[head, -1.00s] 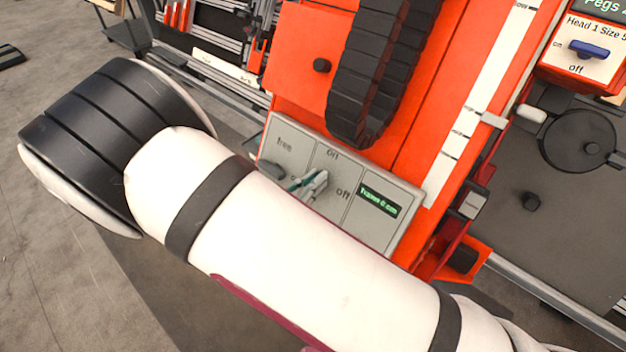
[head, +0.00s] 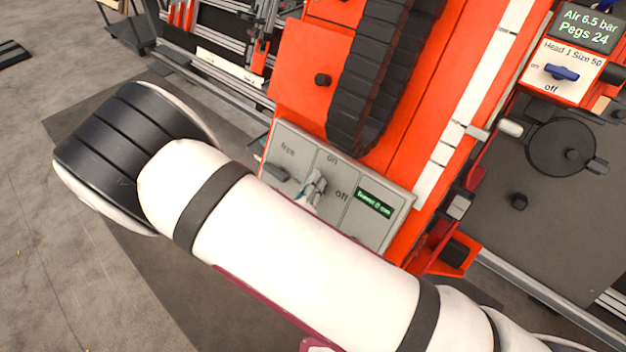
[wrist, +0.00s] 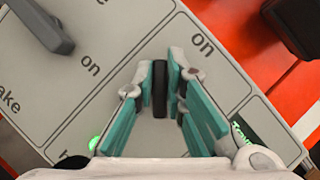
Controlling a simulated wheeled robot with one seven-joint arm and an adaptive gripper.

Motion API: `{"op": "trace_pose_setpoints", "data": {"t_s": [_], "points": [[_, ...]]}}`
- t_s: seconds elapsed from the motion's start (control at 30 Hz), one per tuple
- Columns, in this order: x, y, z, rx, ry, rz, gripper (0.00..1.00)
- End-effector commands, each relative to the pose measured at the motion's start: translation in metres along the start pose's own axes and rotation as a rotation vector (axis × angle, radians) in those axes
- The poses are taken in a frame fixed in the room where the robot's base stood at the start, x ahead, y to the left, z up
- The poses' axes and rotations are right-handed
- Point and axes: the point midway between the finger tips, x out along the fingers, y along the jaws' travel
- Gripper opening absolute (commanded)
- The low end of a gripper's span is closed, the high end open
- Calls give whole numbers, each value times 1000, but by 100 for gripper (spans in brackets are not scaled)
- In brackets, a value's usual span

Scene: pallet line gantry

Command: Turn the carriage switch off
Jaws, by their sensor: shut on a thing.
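The carriage switch is a slim dark knob (wrist: 160,88) on a grey panel (head: 290,137), in the section marked "on" and "off". In the wrist view it stands between the teal pads of my gripper (wrist: 160,92), which is shut on it. The knob lies upright in that picture, and the "on" label is up and to its right. In the head view my gripper (head: 314,186) shows small at the panel, with "on" above and "off" to its right. The knob is hidden there by fingers, and my white arm covers the panel's lower edge.
A dark lever (wrist: 42,28) sits in the panel's neighbouring section. A green-lettered display (head: 375,202) is at the panel's other side. A black cable chain (head: 365,85) hangs above on the orange carriage. A blue switch (head: 562,73) stands at upper right.

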Motion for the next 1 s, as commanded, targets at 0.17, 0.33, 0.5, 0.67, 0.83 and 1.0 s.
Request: {"op": "trace_pose_setpoints", "data": {"t_s": [0.17, 0.33, 0.5, 0.67, 0.83, 1.0], "points": [[-2, -1, 1, -150, 2, 81, 0], [-2, 0, 1, -291, 0, 156, 0], [-2, 2, 0, -423, 2, 227, 0], [-2, 3, 0, -529, 0, 284, 0], [-2, 4, -1, -612, 0, 328, 0], [-2, 5, -1, -666, -1, 356, 0]]}}
